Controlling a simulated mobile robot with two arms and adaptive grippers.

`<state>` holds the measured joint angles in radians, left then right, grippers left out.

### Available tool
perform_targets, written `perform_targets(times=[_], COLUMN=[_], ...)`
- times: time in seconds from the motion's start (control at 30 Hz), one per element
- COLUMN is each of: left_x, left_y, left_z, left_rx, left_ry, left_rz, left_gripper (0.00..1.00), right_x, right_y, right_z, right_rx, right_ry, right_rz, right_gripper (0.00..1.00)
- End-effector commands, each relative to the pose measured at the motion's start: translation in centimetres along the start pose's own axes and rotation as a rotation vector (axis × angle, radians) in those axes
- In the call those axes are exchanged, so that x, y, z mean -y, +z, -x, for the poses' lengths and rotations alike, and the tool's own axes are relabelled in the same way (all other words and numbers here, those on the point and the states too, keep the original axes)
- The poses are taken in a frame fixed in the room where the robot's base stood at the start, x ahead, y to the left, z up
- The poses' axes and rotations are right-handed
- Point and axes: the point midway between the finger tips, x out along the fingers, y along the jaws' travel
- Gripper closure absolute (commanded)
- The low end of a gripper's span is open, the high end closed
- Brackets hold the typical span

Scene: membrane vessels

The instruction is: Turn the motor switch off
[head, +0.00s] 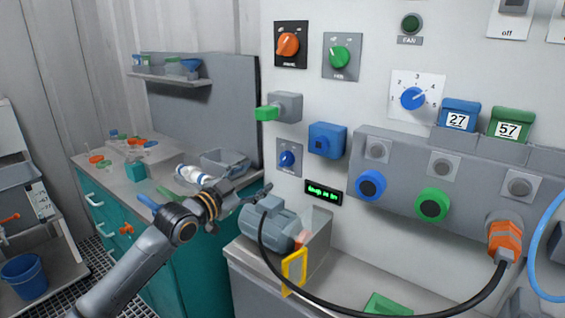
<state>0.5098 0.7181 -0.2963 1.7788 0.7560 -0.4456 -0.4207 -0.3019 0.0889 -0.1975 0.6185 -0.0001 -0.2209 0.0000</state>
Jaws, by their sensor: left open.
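My left gripper (256,193) is open and empty, in front of the wall panel, just above the grey motor (266,222) and left of the small green-lit display (323,193). The wall carries an orange rotary knob (288,44) on a black plate and a green rotary knob (339,57) on a grey plate. A small blue knob (287,159) on a grey plate is above and right of the gripper. The knob labels are too small to read surely, so I cannot tell which is the motor switch. The gripper appears apart from all the knobs. My right gripper is out of view.
A green-handled grey fitting (284,107) and a blue box (326,141) stick out from the wall. A black cable (400,312) loops from the motor area to an orange plug (505,240). A yellow frame (294,272) stands by the motor. A cluttered teal bench (185,262) is at left.

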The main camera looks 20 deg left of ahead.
Motion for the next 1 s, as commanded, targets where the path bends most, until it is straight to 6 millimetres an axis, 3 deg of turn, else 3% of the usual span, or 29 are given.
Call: perform_targets(times=[0.3,0.5,0.7,1.0], left_x=[0.1,0.1,0.0,0.0], left_y=[-0.2,-0.1,0.0,0.0], left_z=[-6.9,-9.8,-11.1,-11.3], left_rx=[-0.001,-0.001,0.001,0.000], left_ry=[-0.001,-0.001,-0.001,-0.001], left_rz=[0.005,0.003,0.001,0.001], left_gripper=[0.34,0.34,0.34,0.34], right_x=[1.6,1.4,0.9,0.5], right_y=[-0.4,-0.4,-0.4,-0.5], right_z=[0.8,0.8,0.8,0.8], right_rx=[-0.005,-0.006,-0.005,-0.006], right_ry=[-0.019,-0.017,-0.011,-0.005], right_rz=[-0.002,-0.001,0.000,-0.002], right_gripper=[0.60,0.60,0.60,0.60])
